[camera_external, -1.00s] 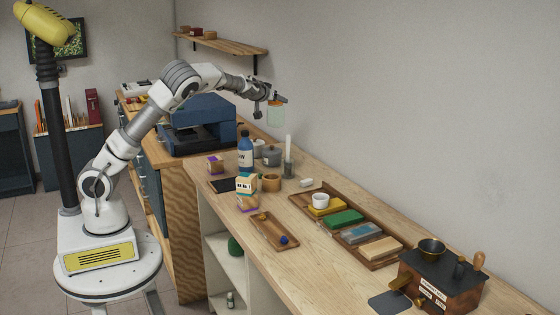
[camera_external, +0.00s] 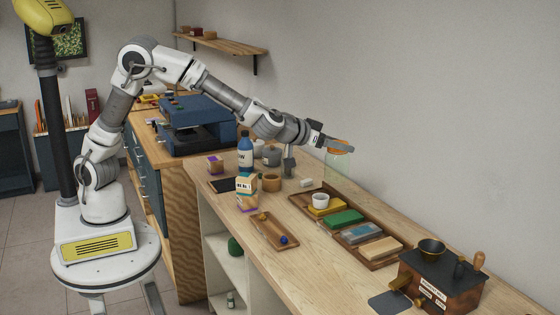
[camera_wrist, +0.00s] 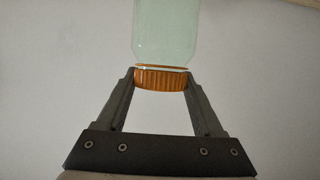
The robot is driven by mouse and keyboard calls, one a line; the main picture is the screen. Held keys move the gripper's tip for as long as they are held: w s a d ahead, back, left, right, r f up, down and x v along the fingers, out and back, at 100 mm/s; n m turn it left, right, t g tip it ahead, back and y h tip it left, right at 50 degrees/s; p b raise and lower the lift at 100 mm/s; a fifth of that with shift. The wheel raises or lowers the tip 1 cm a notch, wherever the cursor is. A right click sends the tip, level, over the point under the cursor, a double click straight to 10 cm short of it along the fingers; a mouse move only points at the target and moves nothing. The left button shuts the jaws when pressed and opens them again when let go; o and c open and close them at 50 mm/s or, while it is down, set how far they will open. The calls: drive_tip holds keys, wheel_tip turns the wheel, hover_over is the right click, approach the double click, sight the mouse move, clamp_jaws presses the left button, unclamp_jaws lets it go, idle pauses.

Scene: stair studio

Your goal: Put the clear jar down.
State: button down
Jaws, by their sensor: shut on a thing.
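The clear jar (camera_external: 339,164) is pale green, see-through, with an orange ribbed lid (camera_wrist: 161,80). My gripper (camera_external: 338,145) is shut on the lid, one finger on each side. In the external view the jar hangs below the gripper, upright as far as I can tell, close to the wall and behind the wooden tray. It appears above the counter (camera_external: 236,215), but its faint base makes the gap hard to judge. In the wrist view the jar's glass body (camera_wrist: 166,32) extends past the fingertips and out of the top of the frame.
The wooden tray (camera_external: 298,200) holds a white cup (camera_external: 320,201) and several coloured blocks. A dark grinder-like box (camera_external: 445,290) stands at the front right. A blue bottle (camera_external: 245,156) and small pots stand left of the jar. A small tray (camera_external: 273,233) lies nearer the front edge.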

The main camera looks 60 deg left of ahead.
drive_tip(key=s+d+r+m+g+h+p, duration=0.15)
drive_tip(key=s+d+m+h, duration=0.4)
drive_tip(key=s+d, duration=1.75)
wheel_tip(320, 180, down, 11)
drive_tip(key=a, duration=0.1)
drive_tip(key=w+a+f, duration=0.3)
drive_tip(key=w+f, duration=0.7)
drive_tip(key=shift+w+a+f+n+p, duration=0.3)
drive_tip(key=shift+a+f+n, duration=0.05)
drive_tip(key=shift+a+f, duration=0.05)
drive_tip(key=shift+t, duration=0.25)
drive_tip(key=shift+f, duration=0.15)
unclamp_jaws()
